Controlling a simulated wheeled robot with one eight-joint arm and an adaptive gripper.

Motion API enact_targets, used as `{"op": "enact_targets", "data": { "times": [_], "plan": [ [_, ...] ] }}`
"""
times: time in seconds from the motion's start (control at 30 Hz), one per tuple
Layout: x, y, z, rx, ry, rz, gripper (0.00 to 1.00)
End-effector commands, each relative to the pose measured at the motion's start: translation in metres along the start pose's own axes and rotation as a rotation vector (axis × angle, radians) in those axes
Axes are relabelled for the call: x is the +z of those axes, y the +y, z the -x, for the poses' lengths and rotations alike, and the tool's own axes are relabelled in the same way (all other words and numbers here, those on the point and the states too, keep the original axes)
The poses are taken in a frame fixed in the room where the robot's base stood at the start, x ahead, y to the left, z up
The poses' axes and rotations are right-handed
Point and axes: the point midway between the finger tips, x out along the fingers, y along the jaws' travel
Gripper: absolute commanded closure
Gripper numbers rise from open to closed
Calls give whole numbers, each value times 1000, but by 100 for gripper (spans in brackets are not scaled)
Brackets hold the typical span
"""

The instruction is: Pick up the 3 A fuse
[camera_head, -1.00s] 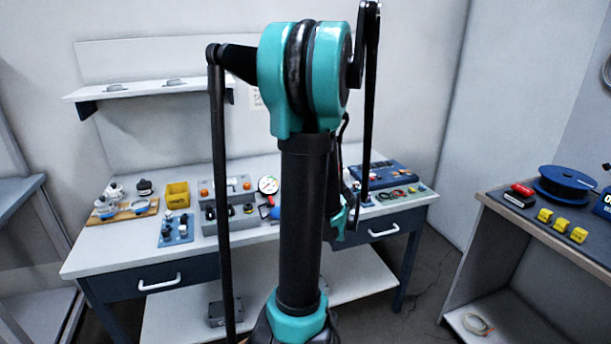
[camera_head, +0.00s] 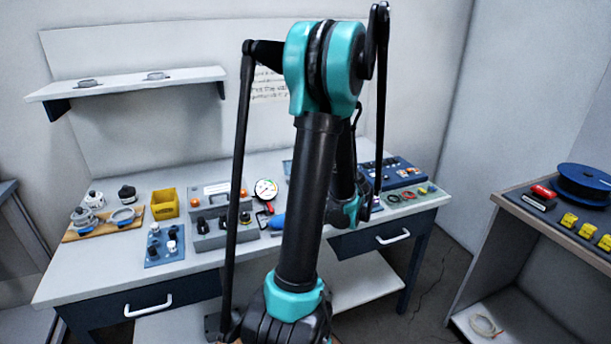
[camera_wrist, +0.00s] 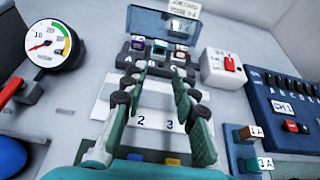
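In the wrist view a small block stand at the lower right has tags reading 1A and 3A. A teal piece, which I take to be the 3 A fuse (camera_wrist: 250,164), sits beside the 3A tag. A brown-orange piece (camera_wrist: 245,134) sits beside the 1A tag. My gripper (camera_wrist: 156,75) is open and empty, its two fingers apart above the bench, to the left of this stand. In the head view my arm hides the gripper's fingers, and I cannot make out the fuse there.
An open fuse box (camera_wrist: 157,50) with coloured inserts lies ahead of the fingers. A white switch box (camera_wrist: 224,68) and a blue panel (camera_wrist: 290,112) stand to the right; a gauge (camera_wrist: 53,45) is left. The bench (camera_head: 75,275) also holds a yellow bin (camera_head: 165,203).

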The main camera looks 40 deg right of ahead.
Motion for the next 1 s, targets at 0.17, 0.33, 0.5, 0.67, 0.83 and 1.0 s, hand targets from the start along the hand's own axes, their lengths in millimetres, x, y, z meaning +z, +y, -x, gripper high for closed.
{"op": "enact_targets", "data": {
  "times": [0.17,0.33,0.5,0.67,0.83,1.0],
  "plan": [
    [0,1,-37,3,0,3,72],
    [0,1,-70,3,1,4,72],
    [0,0,-95,2,1,2,72],
    [0,0,-105,0,1,3,72],
    [1,0,-115,1,1,4,72],
    [4,0,-140,2,0,4,72]
  ]
}}
